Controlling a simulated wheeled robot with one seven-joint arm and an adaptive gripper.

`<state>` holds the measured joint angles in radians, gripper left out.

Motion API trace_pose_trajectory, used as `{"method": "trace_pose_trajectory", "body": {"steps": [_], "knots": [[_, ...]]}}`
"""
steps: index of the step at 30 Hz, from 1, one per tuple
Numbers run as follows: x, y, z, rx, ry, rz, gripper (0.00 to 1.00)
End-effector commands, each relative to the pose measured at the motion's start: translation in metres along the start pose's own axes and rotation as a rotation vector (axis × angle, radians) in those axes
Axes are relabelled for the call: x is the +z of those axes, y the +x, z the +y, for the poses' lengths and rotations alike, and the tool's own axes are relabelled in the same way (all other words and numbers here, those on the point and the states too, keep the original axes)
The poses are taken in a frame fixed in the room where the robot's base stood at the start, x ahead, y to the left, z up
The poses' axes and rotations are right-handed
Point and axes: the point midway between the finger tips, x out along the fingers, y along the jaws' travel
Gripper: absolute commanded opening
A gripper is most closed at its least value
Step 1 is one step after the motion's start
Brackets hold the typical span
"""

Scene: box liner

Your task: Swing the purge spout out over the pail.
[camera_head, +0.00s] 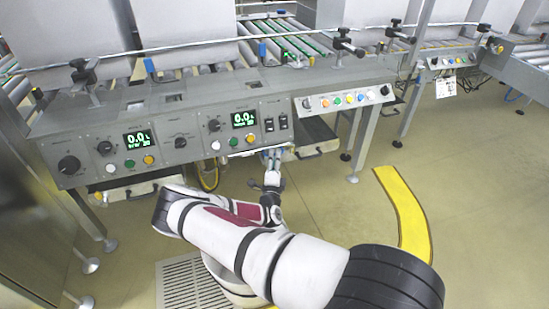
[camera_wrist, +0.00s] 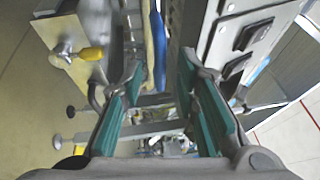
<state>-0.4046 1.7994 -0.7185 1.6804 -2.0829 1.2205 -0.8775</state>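My gripper (camera_head: 272,157) is under the front edge of the grey control panel, in the gap beside the white button box. In the wrist view my gripper (camera_wrist: 161,68) has its two teal-padded fingers apart. I cannot make out the spout surely in either view. A pale round pail (camera_head: 232,285) stands on the floor, mostly hidden behind my arm.
The control panel (camera_head: 165,120) with knobs and two green displays overhangs this area. A yellow hose loop (camera_head: 209,178) hangs beneath it. A floor grate (camera_head: 188,285) lies left of the pail. A yellow-handled fitting (camera_wrist: 90,54) is left of my fingers.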

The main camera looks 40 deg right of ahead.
Motion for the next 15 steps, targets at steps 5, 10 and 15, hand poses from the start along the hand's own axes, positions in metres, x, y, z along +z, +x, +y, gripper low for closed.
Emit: {"method": "trace_pose_trajectory", "body": {"steps": [5, 10, 15], "knots": [[-0.001, 0.020, 0.001, -0.001, 0.000, 0.002, 0.29], [0.000, 0.027, 0.000, 0.000, 0.001, 0.001, 0.29], [0.000, 0.027, 0.000, 0.000, 0.000, 0.000, 0.29]]}}
